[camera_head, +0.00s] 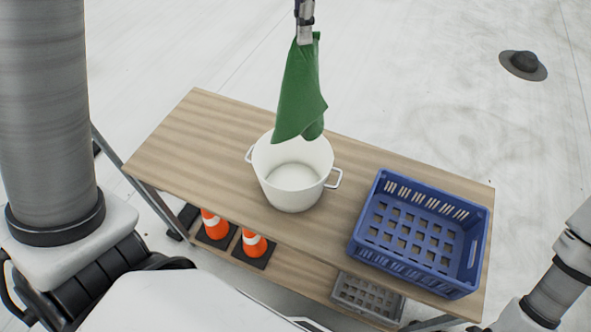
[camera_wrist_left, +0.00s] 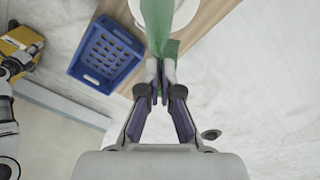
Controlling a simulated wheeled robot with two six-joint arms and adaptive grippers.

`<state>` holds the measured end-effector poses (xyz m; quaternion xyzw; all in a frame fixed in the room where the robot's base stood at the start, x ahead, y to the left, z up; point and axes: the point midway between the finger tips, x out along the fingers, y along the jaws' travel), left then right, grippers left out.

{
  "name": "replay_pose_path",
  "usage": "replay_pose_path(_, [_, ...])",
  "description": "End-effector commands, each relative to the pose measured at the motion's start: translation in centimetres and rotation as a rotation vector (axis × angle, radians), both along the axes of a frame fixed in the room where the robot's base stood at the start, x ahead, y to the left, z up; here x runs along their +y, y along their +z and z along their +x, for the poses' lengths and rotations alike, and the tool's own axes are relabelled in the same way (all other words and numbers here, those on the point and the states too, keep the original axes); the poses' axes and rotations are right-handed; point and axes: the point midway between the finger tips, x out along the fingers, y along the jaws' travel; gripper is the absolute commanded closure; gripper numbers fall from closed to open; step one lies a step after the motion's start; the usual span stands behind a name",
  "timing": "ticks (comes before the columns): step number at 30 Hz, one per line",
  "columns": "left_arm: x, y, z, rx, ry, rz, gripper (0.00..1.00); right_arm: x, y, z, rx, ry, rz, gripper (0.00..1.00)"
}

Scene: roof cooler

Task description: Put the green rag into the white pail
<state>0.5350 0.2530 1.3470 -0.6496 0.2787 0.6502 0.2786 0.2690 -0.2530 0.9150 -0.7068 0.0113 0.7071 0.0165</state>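The green rag (camera_head: 300,95) hangs from my left gripper (camera_head: 305,25), which is shut on its top end. In the left wrist view the two fingertips (camera_wrist_left: 160,85) pinch the rag (camera_wrist_left: 167,25). The white pail (camera_head: 292,182) stands upright on the wooden table and looks empty. The rag's lower end overlaps the pail's far rim in the head view; I cannot tell its exact height above it. Part of the pail (camera_wrist_left: 121,14) shows behind the rag in the left wrist view.
A blue crate (camera_head: 368,240) stands on the table (camera_head: 200,130) right of the pail. A grey crate (camera_head: 368,296) and two orange cones (camera_head: 214,224) are on the lower shelf. The table left of the pail is clear. A yellow object (camera_wrist_left: 18,42) lies at left in the wrist view.

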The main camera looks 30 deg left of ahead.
Motion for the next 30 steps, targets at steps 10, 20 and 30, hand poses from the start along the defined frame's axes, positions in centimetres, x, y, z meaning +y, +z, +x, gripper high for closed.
replay_pose_path(10, [0.0,-2.3,0.0,0.001,0.000,0.000,1.00,0.0,-1.2,0.0,0.000,0.000,0.000,0.60])
replay_pose_path(20, [0.0,-4.2,0.0,0.000,0.000,0.000,1.00,0.0,-2.1,0.0,0.000,0.000,0.000,0.60])
replay_pose_path(30, [0.0,-6.3,0.0,0.001,0.000,0.000,1.00,0.0,-3.1,0.0,0.000,0.000,0.000,0.60])
